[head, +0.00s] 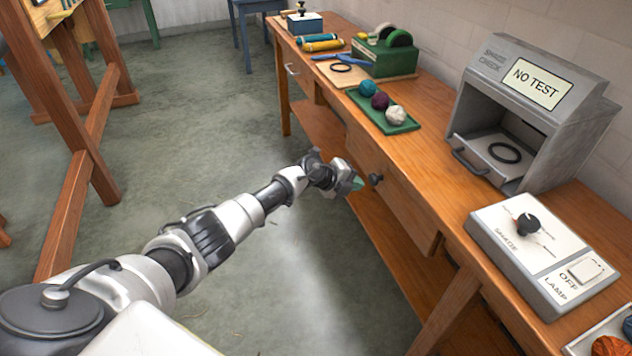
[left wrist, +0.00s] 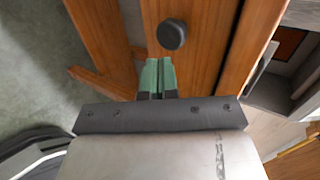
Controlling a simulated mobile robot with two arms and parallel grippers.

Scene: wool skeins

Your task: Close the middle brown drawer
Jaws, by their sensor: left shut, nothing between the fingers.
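The middle brown drawer (head: 398,205) is set under the wooden bench top, with a round black knob (head: 376,180) on its front. I cannot tell exactly how far its front stands out from the bench. My left gripper (head: 357,184) is shut and empty, with its green fingertips just in front of the drawer front, close to the knob. In the left wrist view, the green fingertips (left wrist: 158,76) point at the drawer front (left wrist: 205,45), below the black knob (left wrist: 171,34). Whether they touch the wood is unclear. My right gripper is not in view.
On the bench (head: 425,150) stand a grey box marked "NO TEST" (head: 540,110), a control panel (head: 540,250) and a green tray (head: 385,112) with wool balls. A lower shelf (head: 385,240) runs beneath the drawer. The floor (head: 210,110) left of the bench is open.

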